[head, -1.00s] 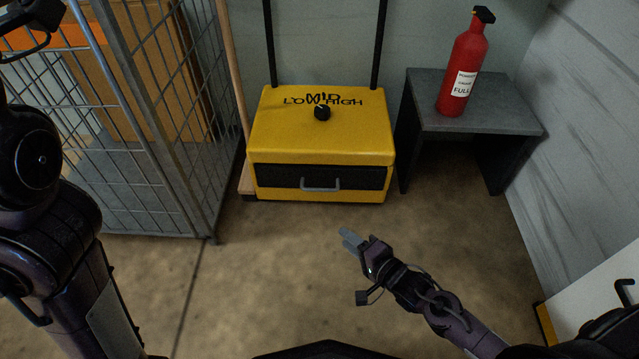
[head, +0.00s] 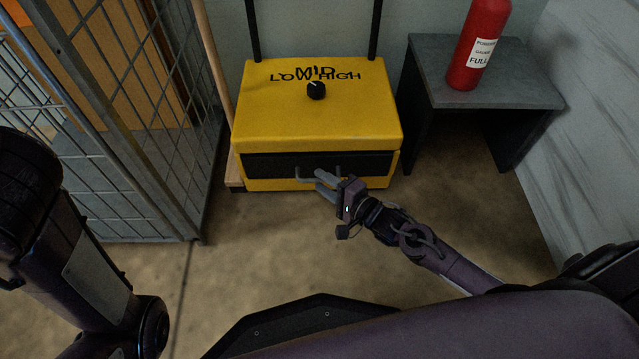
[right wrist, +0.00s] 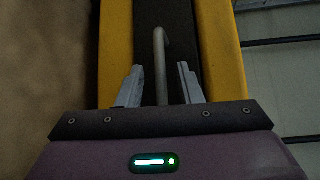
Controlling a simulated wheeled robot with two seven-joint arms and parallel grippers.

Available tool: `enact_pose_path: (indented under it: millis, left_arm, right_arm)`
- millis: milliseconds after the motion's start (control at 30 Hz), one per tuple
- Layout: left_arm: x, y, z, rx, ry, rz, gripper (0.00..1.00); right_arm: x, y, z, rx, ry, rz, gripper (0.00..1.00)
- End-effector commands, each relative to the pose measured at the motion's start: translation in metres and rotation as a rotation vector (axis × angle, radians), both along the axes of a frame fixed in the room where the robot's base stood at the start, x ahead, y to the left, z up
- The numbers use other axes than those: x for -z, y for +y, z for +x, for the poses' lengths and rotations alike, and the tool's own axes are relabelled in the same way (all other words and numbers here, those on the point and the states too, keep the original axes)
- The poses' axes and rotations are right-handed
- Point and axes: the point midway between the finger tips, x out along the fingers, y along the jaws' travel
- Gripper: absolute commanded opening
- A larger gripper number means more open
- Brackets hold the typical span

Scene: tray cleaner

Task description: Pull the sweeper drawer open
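The yellow sweeper (head: 318,118) stands on the floor against the back wall. Its black drawer front (head: 270,165) is closed, flush with the body, and carries a grey bar handle (head: 306,180). My right gripper (head: 322,184) is at the handle, partly covering its right half in the head view. In the right wrist view the right gripper (right wrist: 160,88) is open, with one finger on each side of the handle (right wrist: 160,62); gaps show between the fingers and the bar. The black drawer front (right wrist: 180,20) lies beyond. My left gripper is not in view; only my left arm shows.
A wire cage (head: 130,150) with cardboard stands at the left, a broom handle (head: 212,70) beside the sweeper. A grey side table (head: 520,85) with a red fire extinguisher (head: 480,42) stands at the right. The floor before the sweeper is clear.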

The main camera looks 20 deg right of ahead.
Motion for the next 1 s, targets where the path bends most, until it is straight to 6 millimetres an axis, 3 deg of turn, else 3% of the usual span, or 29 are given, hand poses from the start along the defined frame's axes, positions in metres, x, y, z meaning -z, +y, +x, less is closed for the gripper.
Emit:
enact_pose_path:
  millis: [100,433,700,1000]
  left_arm:
    - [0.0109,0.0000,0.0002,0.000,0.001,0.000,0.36]
    - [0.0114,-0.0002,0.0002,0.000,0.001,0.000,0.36]
    - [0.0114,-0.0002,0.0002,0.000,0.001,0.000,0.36]
    - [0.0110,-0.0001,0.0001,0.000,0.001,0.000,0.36]
  right_arm:
    - [0.0040,0.0060,0.0108,0.000,-0.001,0.000,0.33]
    - [0.0019,0.0087,0.0151,0.000,0.001,0.000,0.33]
    - [0.0021,0.0085,0.0149,0.000,0.001,0.000,0.00]
    - [0.0021,0.0085,0.0146,0.000,0.001,0.000,0.00]
